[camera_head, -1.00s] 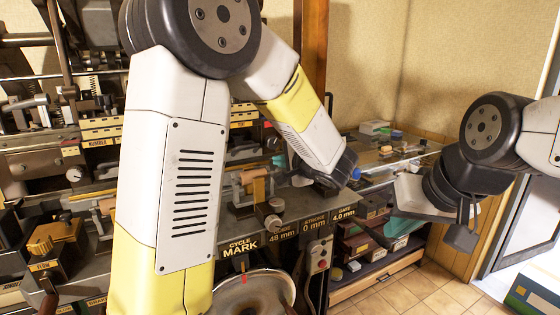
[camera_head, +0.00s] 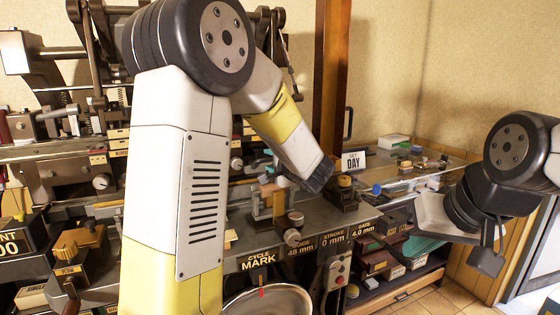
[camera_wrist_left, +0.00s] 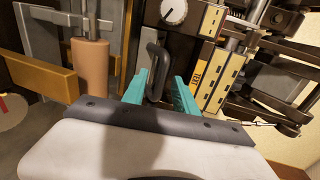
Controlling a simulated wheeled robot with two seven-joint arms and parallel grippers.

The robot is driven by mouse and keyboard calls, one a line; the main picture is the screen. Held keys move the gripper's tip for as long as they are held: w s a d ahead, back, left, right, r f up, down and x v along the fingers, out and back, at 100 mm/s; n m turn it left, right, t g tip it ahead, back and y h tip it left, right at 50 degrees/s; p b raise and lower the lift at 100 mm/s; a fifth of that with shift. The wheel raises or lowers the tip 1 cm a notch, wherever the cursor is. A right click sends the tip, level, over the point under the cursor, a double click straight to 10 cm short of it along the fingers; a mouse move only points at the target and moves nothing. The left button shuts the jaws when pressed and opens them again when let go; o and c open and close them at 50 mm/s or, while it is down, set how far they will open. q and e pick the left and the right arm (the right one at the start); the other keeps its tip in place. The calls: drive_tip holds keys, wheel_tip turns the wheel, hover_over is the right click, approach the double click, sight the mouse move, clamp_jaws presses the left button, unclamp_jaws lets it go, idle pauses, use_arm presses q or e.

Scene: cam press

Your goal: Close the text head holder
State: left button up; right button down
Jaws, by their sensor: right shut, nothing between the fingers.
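In the left wrist view a dark upright loop handle (camera_wrist_left: 156,72) stands in front of a dark machine block with a yellow label (camera_wrist_left: 199,72), whose lettering is too small to read surely. This looks like part of the text head holder, but I cannot tell its position. My left gripper (camera_wrist_left: 160,92) has teal fingers apart on either side of the handle, with gaps visible. In the head view its fingers are hidden; my left wrist (camera_head: 318,178) is over the press bed. My right gripper (camera_head: 487,262) is shut and empty, at the right, away from the press.
A tan cylinder (camera_wrist_left: 91,70) and a brass bar (camera_wrist_left: 42,76) stand left of the handle in the left wrist view. A "DAY" sign (camera_head: 354,160) stands by the glass-topped counter (camera_head: 440,160). A round pan (camera_head: 268,302) sits below the press. Open floor lies at lower right.

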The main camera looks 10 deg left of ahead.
use_arm(q)
drive_tip(key=shift+x, duration=0.8)
clamp_jaws()
idle(0.9)
